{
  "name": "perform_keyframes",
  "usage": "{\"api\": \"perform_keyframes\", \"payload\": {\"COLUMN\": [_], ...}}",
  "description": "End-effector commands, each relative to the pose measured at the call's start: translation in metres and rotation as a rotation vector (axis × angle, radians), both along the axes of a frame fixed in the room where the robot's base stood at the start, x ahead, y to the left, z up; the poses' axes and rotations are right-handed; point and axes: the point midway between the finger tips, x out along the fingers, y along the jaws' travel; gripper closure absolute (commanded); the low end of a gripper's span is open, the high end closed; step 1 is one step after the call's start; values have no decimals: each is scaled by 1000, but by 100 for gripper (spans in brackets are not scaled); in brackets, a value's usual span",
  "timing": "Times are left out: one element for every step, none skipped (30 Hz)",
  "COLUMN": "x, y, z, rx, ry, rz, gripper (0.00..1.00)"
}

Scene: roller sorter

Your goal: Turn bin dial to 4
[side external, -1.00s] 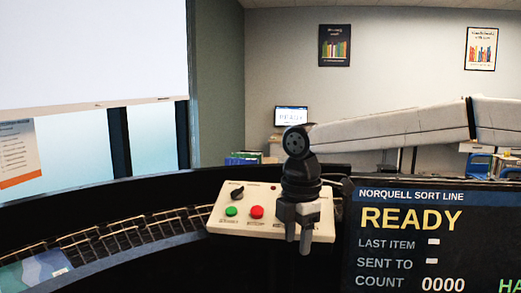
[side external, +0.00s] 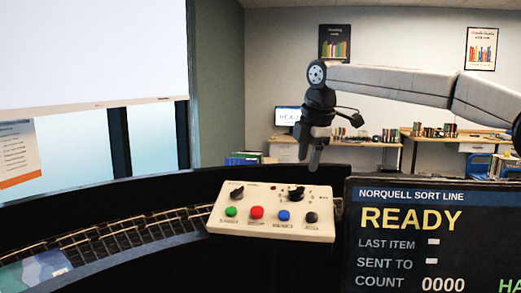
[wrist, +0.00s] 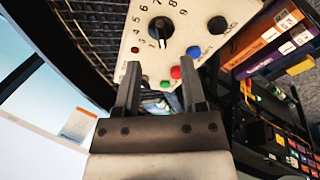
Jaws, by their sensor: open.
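The cream control box (side external: 270,228) stands beside the roller track, with a black dial (side external: 297,193) at its upper right. In the wrist view this dial (wrist: 160,30) is ringed by printed numerals, and its white pointer mark faces the picture's bottom, on the side near the 1. The exact setting is hard to read. My gripper (side external: 314,165) hangs above and behind the box, clear of the dial. In the wrist view my gripper (wrist: 160,82) has its fingers apart with nothing between them, and the dial lies beyond the fingertips.
The box also carries another black knob (side external: 237,192) and green (side external: 231,211), red (side external: 256,212), blue (side external: 283,215) and black (side external: 311,217) buttons. A screen (side external: 430,235) reading READY stands at the right. A roller track (side external: 120,240) runs left. The space above the box is free.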

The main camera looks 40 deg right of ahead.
Motion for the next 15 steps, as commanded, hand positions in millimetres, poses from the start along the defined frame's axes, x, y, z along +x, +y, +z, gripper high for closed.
{"api": "perform_keyframes", "payload": {"x": [1, 1, 3, 3, 4, 5, 6, 7, 9, 10, 11, 12, 13, 14, 16], "y": [0, 0, -1, -1, -1, -1, -2, -2, -2, -2, -3, -3, -3, -4, -4], "z": [-3, -5, -9, -12, -15, -19, -22, -26, -31, -34, -38, -43, -46, -49, -53], "rx": [0, 0, 0, 0, 0, 0, 0, 0, 0, 0, 0, 0, 0, 0, 0], "ry": [2, 2, 2, 3, 3, 3, 3, 4, 4, 3, 4, 4, 3, 3, 2], "rz": [0, 0, 0, -1, -1, -1, -1, -1, -1, -1, -1, -1, -1, -1, -1], "gripper": [47, 47, 47, 47, 47, 47, 47, 47, 47, 47, 47, 47, 47, 47, 47]}}
